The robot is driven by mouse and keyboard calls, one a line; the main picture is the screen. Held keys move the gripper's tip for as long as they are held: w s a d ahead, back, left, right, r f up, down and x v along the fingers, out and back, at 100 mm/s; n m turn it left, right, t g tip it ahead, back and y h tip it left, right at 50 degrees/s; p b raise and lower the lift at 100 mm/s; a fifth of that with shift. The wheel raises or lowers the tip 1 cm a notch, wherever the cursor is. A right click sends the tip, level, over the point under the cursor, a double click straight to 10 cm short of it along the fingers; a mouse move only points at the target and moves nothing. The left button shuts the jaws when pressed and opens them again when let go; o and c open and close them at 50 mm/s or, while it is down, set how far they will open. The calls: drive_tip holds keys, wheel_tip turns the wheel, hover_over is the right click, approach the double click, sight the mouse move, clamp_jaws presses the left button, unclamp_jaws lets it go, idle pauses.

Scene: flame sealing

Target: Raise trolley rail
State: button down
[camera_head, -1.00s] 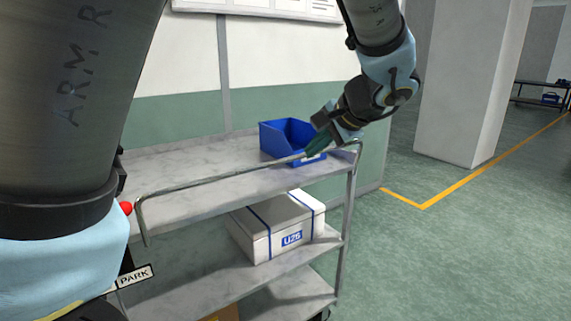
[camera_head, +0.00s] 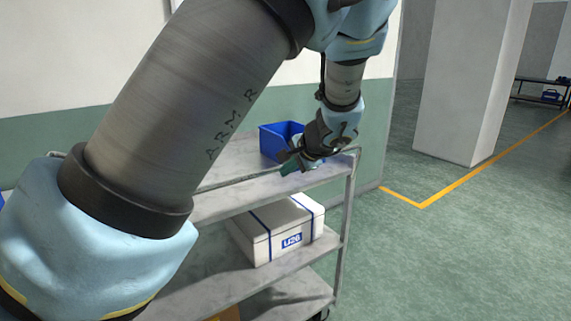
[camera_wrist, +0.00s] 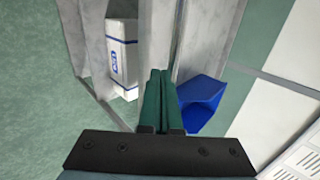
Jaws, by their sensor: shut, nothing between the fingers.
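The trolley's rail (camera_head: 238,181) is a thin grey metal bar along the front of the top shelf, above its front edge. My arm hides its left part and my gripper hides part of its right. My gripper (camera_head: 289,168) has green fingers and is shut and empty. Its fingertips are close to the rail in the head view, in front of the blue bin; I cannot tell whether they touch it. In the wrist view the green fingers (camera_wrist: 161,75) lie together over the trolley.
The blue bin (camera_head: 272,142) stands on the top shelf (camera_head: 230,208), just behind my gripper. A white box (camera_head: 285,225) with blue straps sits on the middle shelf. A wall is behind the trolley. Open floor (camera_head: 450,260) lies to the right, with a pale pillar (camera_head: 470,80) further back.

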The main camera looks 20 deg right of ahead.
sight(279, 168)
drive_tip(key=shift+w, duration=0.3)
drive_tip(key=p, duration=0.1)
drive_tip(key=w+r+g+p, duration=0.1)
drive_tip(key=shift+w+a+p, duration=0.3)
drive_tip(key=shift+p, duration=0.05)
drive_tip(key=shift+w, duration=0.85)
